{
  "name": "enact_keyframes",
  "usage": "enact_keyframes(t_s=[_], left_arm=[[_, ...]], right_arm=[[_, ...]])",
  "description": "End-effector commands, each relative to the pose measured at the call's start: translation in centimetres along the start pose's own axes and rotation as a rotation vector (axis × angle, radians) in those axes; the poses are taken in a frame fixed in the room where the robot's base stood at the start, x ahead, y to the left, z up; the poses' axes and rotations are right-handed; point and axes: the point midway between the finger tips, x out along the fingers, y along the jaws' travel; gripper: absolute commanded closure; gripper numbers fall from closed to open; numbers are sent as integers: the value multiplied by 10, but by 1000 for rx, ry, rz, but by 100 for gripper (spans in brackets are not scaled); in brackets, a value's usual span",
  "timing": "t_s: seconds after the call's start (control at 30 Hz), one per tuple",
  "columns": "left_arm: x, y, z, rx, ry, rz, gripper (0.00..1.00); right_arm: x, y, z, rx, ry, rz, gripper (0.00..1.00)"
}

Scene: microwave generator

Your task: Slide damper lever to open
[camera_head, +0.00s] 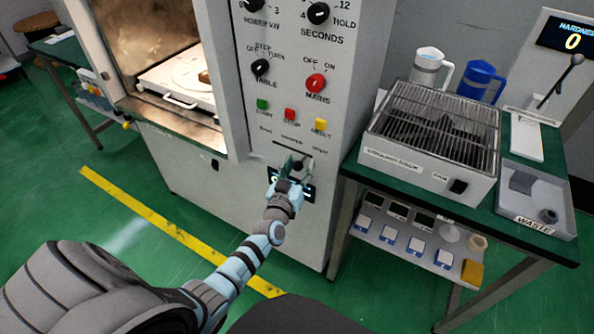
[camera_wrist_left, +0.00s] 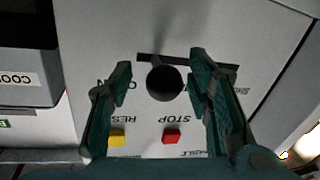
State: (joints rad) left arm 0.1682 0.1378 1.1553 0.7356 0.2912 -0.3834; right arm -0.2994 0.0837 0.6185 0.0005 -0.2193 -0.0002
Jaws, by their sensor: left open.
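The damper lever's round black knob (camera_wrist_left: 164,83) shows in the left wrist view, in front of a dark straight slot (camera_wrist_left: 212,64) in the white panel. It appears nearer the slot's left end in that view, which is turned over. My left gripper (camera_head: 293,168) is at the panel below the coloured buttons in the head view and covers much of the lever. In the left wrist view its two green fingers (camera_wrist_left: 163,88) are open, one on each side of the knob, with gaps visible. My right gripper is not in view.
Green, red and yellow buttons (camera_head: 291,115) sit just above the slot, below the red mains knob (camera_head: 316,83). The open microwave chamber (camera_head: 160,60) is left.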

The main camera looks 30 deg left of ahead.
Motion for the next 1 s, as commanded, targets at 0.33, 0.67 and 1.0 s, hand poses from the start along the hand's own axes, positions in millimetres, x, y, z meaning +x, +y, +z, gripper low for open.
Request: enact_keyframes(t_s=[0.33, 0.67, 1.0], left_arm=[[-82, 2, 2, -1, -5, 2, 54], [-118, 2, 0, 0, -1, 2, 54], [-117, 2, 0, 0, -2, 2, 54]], right_arm=[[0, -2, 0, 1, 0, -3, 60], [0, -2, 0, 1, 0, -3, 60], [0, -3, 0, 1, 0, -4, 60]])
